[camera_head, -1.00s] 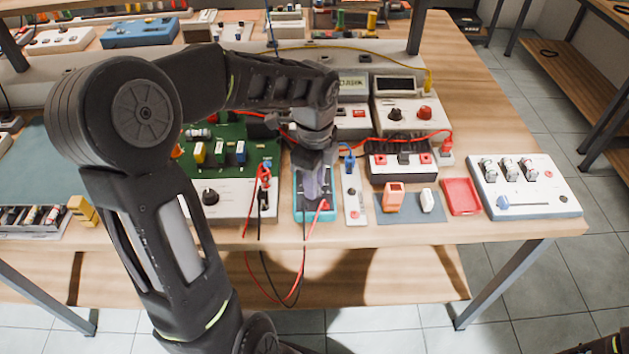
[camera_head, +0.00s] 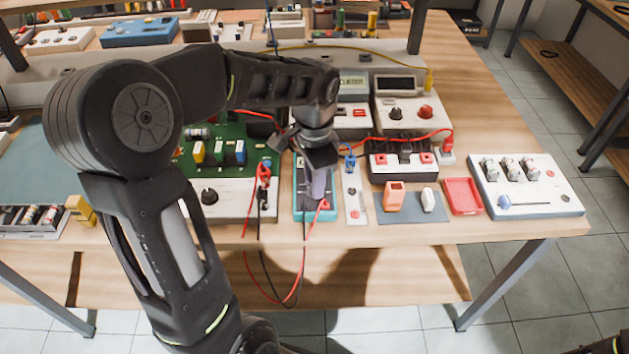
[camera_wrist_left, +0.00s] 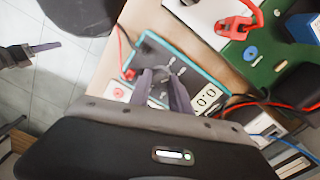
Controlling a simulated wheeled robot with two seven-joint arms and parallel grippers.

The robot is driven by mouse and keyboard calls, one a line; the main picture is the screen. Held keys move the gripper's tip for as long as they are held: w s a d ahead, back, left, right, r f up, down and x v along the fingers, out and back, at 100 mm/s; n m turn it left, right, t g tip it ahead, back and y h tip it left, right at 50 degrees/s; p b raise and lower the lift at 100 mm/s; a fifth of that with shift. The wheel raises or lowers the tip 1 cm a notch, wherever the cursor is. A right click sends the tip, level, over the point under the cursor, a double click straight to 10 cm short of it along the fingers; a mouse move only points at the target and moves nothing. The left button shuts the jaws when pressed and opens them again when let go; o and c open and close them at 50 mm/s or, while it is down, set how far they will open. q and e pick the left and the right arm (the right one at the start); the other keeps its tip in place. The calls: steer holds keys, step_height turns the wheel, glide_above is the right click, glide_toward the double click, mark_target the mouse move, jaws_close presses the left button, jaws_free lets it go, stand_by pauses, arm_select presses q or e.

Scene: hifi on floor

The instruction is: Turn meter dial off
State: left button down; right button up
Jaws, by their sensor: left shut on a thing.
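The meter (camera_head: 301,208) is a teal-edged box with a dark face, lying on the front part of the bench. In the left wrist view the meter (camera_wrist_left: 205,68) shows a lit display with digits close to the fingers. My left gripper (camera_head: 317,196) points down over the meter's face. In the left wrist view its fingers (camera_wrist_left: 160,80) are closed in around the middle of the face, where the dial sits. They are shut on the dial, which they mostly hide. What seems to be my right gripper (camera_wrist_left: 38,50) shows at the left edge, away from the bench.
Red and black leads (camera_head: 298,275) hang from the meter over the bench's front edge. A green circuit board unit (camera_head: 235,190) stands close on the left. A narrow white switch strip (camera_head: 354,200) is close on the right. A red tray (camera_head: 463,197) lies farther right.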

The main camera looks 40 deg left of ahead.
arm_select(q)
steer(key=n, duration=0.6)
steer(key=shift+n+b, duration=0.3)
steer(key=shift+n, duration=0.1)
steer(key=c, duration=1.2)
jaws_free()
step_height(320, 180, up, 8)
steer(key=shift+f, duration=0.1)
